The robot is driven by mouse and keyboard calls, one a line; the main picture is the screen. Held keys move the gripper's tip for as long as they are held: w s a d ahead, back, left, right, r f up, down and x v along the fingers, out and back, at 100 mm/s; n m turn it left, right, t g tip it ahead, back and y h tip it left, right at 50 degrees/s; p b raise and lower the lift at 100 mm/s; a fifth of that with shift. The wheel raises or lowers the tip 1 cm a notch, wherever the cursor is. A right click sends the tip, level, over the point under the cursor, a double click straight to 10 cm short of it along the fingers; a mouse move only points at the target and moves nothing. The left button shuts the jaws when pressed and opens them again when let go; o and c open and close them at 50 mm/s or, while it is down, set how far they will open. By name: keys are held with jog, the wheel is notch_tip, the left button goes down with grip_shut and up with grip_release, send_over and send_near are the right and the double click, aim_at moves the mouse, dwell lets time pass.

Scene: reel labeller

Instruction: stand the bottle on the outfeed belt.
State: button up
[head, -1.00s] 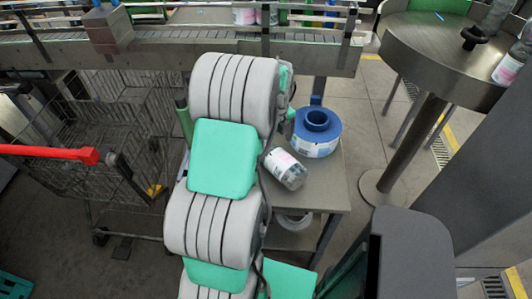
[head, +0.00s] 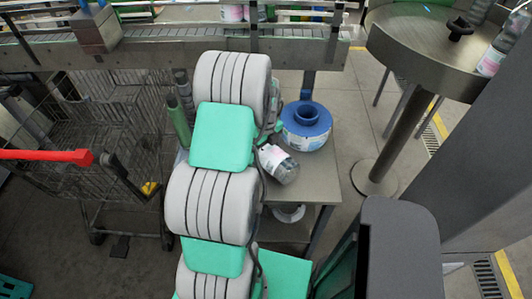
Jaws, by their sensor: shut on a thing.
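The bottle (head: 280,165) is clear with a white and pink label, tilted just right of my arm and above or at a small grey side table (head: 318,185). Its upper end is hidden by my arm. My gripper (head: 268,137) is mostly hidden behind my arm; a small dark part shows at the bottle's upper end, and it is shut on the bottle. A conveyor (head: 180,50) with rails crosses the top of the view, with several labelled bottles on it. I cannot tell whether it is the outfeed belt.
A blue reel (head: 306,128) with a label stands on the side table. A round metal table (head: 425,55) with a labelled bottle (head: 500,48) is at upper right. A wire cart (head: 100,150) with a red handle is at left. A grey pillar (head: 480,170) stands at right.

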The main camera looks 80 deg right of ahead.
jog(key=c, duration=1.3)
jog(key=shift+d+r, duration=0.15)
jog(key=shift+d, duration=0.05)
jog(key=shift+c, duration=0.4)
jog(key=shift+r, duration=0.1)
